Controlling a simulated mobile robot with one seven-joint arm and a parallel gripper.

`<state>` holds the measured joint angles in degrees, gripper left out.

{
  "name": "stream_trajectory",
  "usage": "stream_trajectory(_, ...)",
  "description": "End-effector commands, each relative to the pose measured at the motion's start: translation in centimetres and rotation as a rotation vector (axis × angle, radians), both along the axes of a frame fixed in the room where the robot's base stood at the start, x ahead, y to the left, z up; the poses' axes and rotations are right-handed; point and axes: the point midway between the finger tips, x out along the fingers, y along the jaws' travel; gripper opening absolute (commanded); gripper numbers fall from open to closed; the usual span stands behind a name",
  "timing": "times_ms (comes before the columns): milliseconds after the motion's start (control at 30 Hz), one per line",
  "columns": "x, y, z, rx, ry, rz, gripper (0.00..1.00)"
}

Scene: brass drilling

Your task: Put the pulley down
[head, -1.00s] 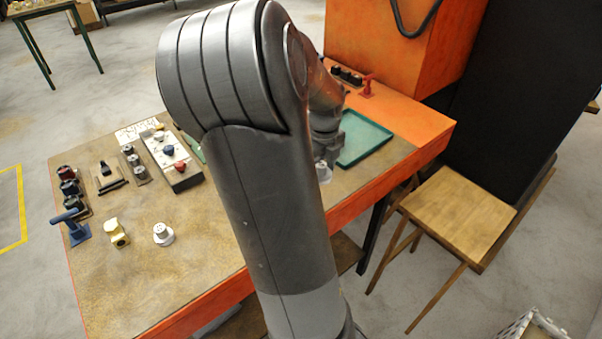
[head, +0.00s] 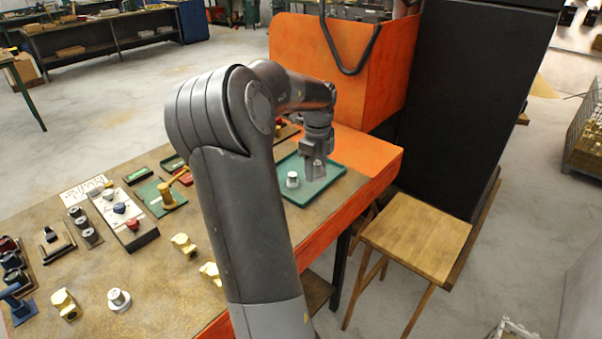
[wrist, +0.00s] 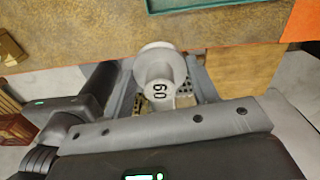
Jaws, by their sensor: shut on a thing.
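My gripper (head: 316,172) is shut on a pale grey pulley (wrist: 160,72), which shows between the fingers in the wrist view. The pulley has a wide round flange and a narrower hub with dark digits on it. In the head view the fingers mostly hide it. There my gripper appears in front of the green tray (head: 335,178), above the bench. In the wrist view the tray's near edge (wrist: 200,7) lies beyond the pulley, with bench top between. A similar pale pulley (head: 292,180) stands upright in the tray, left of my gripper.
Another pale pulley (head: 119,298) and brass blocks (head: 183,243) stand on the brown bench (head: 150,270). A grey board with coloured knobs (head: 128,220) and a green plate with a brass part (head: 160,197) are farther back. An orange cabinet (head: 335,65) rises behind the tray; a wooden stool (head: 415,230) is right.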

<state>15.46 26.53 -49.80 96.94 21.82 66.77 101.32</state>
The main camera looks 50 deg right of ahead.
Motion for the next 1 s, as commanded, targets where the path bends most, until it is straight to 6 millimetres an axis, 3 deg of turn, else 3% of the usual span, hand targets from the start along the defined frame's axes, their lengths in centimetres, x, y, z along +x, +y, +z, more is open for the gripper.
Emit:
stream_trajectory(300, -0.1, -8.5, -1.0, 0.0, 0.001, 0.071, 0.27)
stream_trajectory(500, -0.8, -12.2, -2.0, 0.0, 0.0, 0.112, 0.27)
stream_trajectory(733, -0.5, -13.6, -2.9, 0.001, 0.0, 0.132, 0.27)
stream_trajectory(1000, 5.0, -12.6, -6.3, 0.002, 0.002, 0.135, 0.27)
